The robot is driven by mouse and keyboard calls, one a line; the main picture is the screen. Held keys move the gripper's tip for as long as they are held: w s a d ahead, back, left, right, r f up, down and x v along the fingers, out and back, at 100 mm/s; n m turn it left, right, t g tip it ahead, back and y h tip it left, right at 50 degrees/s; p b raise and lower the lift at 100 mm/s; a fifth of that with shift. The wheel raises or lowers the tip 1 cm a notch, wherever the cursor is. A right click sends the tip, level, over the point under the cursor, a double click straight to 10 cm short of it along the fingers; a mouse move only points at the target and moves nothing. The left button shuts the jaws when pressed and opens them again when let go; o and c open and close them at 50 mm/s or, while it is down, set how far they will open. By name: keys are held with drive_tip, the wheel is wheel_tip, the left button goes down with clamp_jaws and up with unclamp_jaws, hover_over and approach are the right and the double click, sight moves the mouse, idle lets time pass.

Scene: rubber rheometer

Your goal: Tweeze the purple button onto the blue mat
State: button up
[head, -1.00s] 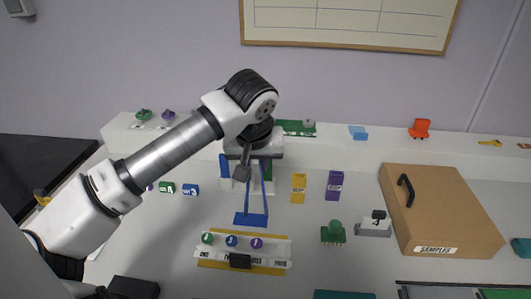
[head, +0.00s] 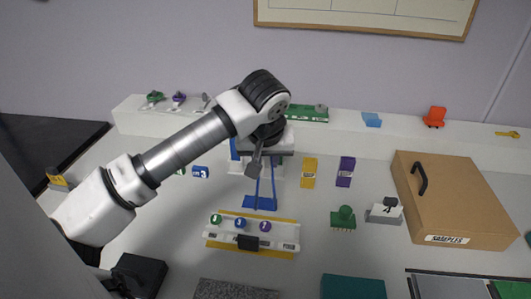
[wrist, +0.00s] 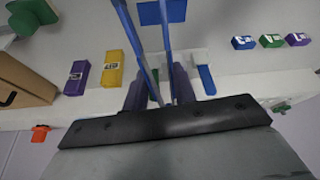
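The purple button (head: 265,226) is at the right of a row of three round buttons on a white labelled holder over a yellow strip (head: 222,249). The blue mat (head: 260,203) is a small flat square behind that holder; it shows at the top of the wrist view (wrist: 162,12). My gripper (head: 264,158) is above and behind the mat. Its dark fingers (wrist: 160,92) are shut on blue tweezers (wrist: 166,35), whose two long prongs point down toward the mat. The prongs stand apart with nothing visible between them. The exact gap between tips and mat is unclear.
A black block (head: 247,242) fronts the button holder. Yellow (head: 309,172) and purple (head: 345,171) boxes stand to the right, near a green piece (head: 343,217) and a large brown sample case (head: 455,200). A white shelf (head: 400,140) runs behind. Table between mat and case is partly open.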

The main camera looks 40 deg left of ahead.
drive_tip(key=shift+f+b, duration=2.05)
drive_tip(key=shift+f, duration=1.1)
clamp_jaws()
wheel_tip(320, 180, up, 12)
drive_tip(key=p, duration=0.6)
drive_tip(key=shift+w, duration=0.1)
